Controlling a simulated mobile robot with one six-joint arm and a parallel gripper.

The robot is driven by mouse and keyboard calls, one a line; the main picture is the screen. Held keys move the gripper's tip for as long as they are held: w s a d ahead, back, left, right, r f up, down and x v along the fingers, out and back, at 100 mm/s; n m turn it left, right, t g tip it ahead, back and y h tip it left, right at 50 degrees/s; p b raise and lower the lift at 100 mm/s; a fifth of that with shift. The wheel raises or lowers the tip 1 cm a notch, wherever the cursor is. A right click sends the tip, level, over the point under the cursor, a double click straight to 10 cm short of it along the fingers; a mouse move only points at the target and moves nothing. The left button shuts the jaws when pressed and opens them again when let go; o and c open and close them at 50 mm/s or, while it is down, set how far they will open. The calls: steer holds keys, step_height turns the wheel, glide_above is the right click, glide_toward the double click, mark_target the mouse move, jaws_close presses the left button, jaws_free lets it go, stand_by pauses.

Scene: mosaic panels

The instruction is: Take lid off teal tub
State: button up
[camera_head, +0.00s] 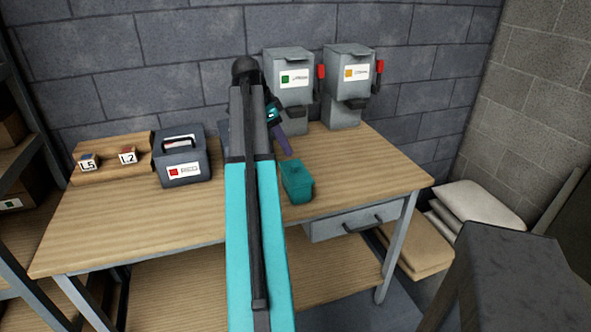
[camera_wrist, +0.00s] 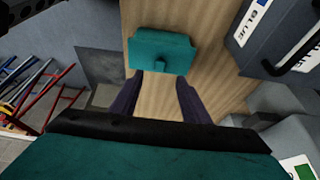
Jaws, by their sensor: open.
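The teal tub (camera_head: 297,187) stands on the wooden workbench, right of my arm in the head view. Its teal lid (camera_wrist: 160,48) is on, with a small knob (camera_wrist: 160,67) in the wrist view. My gripper (camera_wrist: 160,82) is open, with its two dark purple fingers spread just short of the tub and nothing between them. In the head view, my gripper (camera_head: 284,148) shows as a purple finger just behind and above the tub. The gap between fingertips and lid is hard to judge.
A grey box with a red label (camera_head: 183,160) and a wooden rack (camera_head: 105,158) stand on the workbench (camera_head: 130,222) at left. Two grey dispensers (camera_head: 290,90) (camera_head: 347,85) stand at the back. The bench's right front is clear.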

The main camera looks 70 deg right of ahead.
mark_target(295, 165)
steer(key=shift+x, duration=1.7)
steer(key=shift+p+x, duration=0.95)
steer(key=shift+x, duration=1.6)
steer(key=shift+s, duration=0.1)
steer(key=shift+r, duration=0.1)
jaws_close()
